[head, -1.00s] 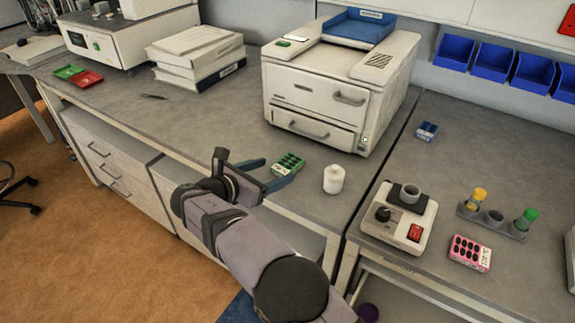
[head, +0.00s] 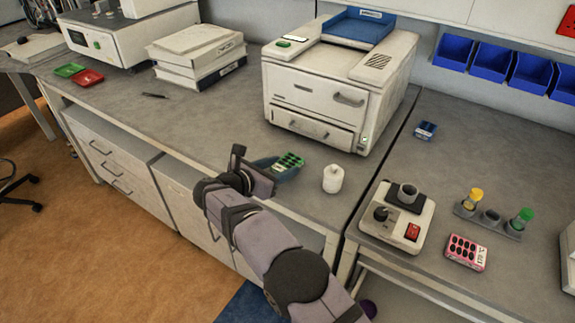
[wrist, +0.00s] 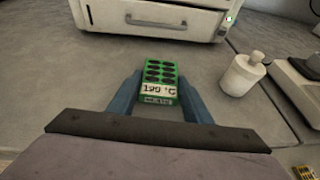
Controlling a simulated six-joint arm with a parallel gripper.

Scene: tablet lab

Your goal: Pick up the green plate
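The green plate (head: 291,160) is a small green block with rows of dark wells, lying on the grey bench in front of the white printer-like machine. In the wrist view the green plate (wrist: 161,76) shows a white label with black text on its near side. My gripper (head: 280,168) is low at the plate. In the wrist view my gripper (wrist: 160,84) has one blue finger on each side of the plate, with narrow gaps apparently left. It looks open. The lower parts of the fingers are partly hidden.
A white bottle (head: 333,179) stands close to the right of the plate. The white machine (head: 340,85) stands behind it. A device with a knob (head: 398,215), a tube rack (head: 489,217) and a pink plate (head: 465,252) are on the right bench.

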